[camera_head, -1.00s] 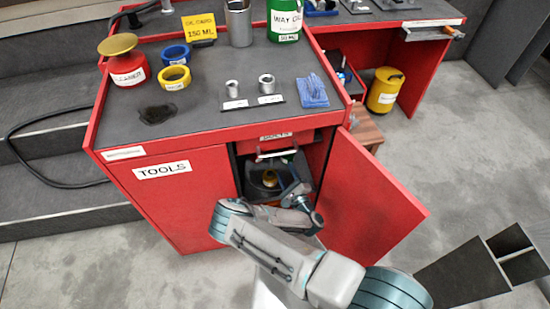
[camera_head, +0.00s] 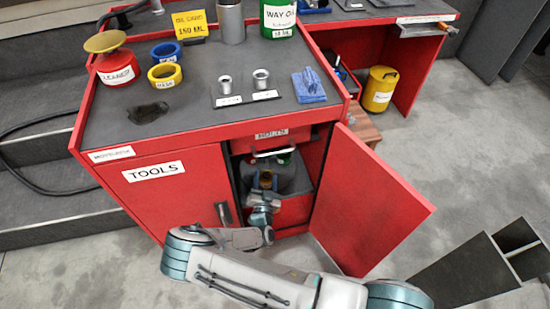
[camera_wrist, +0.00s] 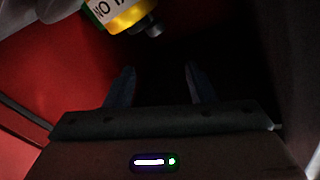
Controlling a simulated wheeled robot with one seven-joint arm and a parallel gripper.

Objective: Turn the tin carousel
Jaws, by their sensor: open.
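The tin carousel (camera_head: 292,177) appears as a dark grey shape inside the open cabinet in the head view, partly hidden by my arm and the cabinet top. A yellow tin (camera_head: 266,178) stands there near my gripper (camera_head: 265,187). In the wrist view a yellow, white-labelled tin (camera_wrist: 122,12) shows at the top edge, cut off by the frame. My gripper (camera_wrist: 158,85) is open, with its two blue-grey fingers apart and only darkness between them. The tin lies beyond the fingers, toward the left one. I cannot tell whether a finger touches the carousel.
The red cabinet door (camera_head: 370,210) stands open on the right of the opening. The closed TOOLS door (camera_head: 180,200) is on the left. A drawer (camera_head: 270,140) sits above the opening. Jars, rings and sockets stand on the bench top (camera_head: 200,95). Cabinet walls are close around my gripper.

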